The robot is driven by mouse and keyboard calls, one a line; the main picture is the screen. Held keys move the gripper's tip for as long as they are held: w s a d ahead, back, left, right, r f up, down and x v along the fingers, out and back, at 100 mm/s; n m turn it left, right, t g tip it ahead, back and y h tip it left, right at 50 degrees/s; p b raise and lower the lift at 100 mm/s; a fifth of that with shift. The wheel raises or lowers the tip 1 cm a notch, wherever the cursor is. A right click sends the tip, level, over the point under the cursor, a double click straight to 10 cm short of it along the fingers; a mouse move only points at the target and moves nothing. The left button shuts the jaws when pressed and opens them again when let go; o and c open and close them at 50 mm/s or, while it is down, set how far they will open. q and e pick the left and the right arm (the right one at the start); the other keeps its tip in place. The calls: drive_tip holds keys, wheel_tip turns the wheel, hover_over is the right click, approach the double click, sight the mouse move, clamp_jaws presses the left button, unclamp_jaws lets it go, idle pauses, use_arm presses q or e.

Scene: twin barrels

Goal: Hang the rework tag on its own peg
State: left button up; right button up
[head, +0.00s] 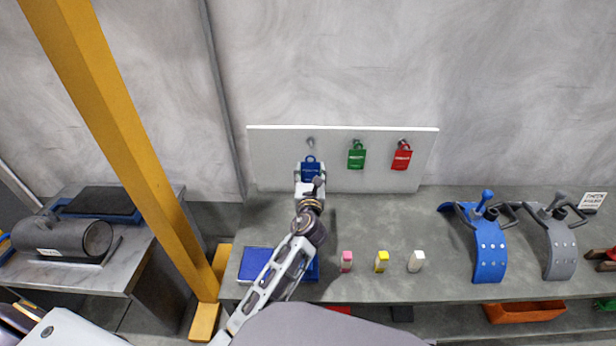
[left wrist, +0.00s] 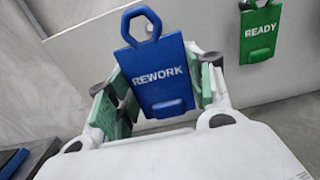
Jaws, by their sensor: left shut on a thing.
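The blue rework tag (left wrist: 158,65) has a hexagonal loop at its top and is held between the fingers of my left gripper (left wrist: 158,88). In the head view the blue tag (head: 311,165) is in front of the white peg board (head: 275,160), just below the left peg (head: 310,141). The tag's loop looks close to this peg, but I cannot tell whether it is around it. My left gripper (head: 310,176) is shut on the tag. My right gripper is not in view.
A green ready tag (head: 356,157) and a red tag (head: 401,158) hang on the other pegs. Pink (head: 346,261), yellow (head: 381,262) and white (head: 416,262) small blocks stand on the bench (head: 340,220). A blue tray (head: 256,261) lies under my left arm. Blue (head: 489,250) and grey (head: 560,250) clamps stand right.

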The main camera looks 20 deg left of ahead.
use_arm(q)
drive_tip(key=shift+w+a, duration=0.1)
drive_tip(key=shift+w, duration=0.2)
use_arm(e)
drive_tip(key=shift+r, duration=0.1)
use_arm(q)
drive_tip(key=shift+w+f+b, duration=0.1)
drive_tip(key=shift+w+b, duration=0.05)
drive_tip(key=shift+b, duration=0.15)
drive_tip(key=shift+w+a+b, duration=0.25)
drive_tip(key=shift+w+b, duration=0.15)
drive_tip(key=shift+w, duration=0.45)
drive_tip(key=shift+b+x, duration=0.55)
drive_tip(key=shift+x, duration=0.35)
drive_tip(key=shift+f+b+x, duration=0.25)
drive_tip(key=shift+b+x, duration=0.55)
drive_tip(key=shift+x, duration=0.4)
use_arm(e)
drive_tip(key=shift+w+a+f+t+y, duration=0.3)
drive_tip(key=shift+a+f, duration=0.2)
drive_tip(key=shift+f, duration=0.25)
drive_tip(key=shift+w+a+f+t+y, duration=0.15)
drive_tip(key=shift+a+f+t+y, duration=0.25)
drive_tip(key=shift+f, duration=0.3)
use_arm(q)
drive_tip(key=shift+w, duration=0.1)
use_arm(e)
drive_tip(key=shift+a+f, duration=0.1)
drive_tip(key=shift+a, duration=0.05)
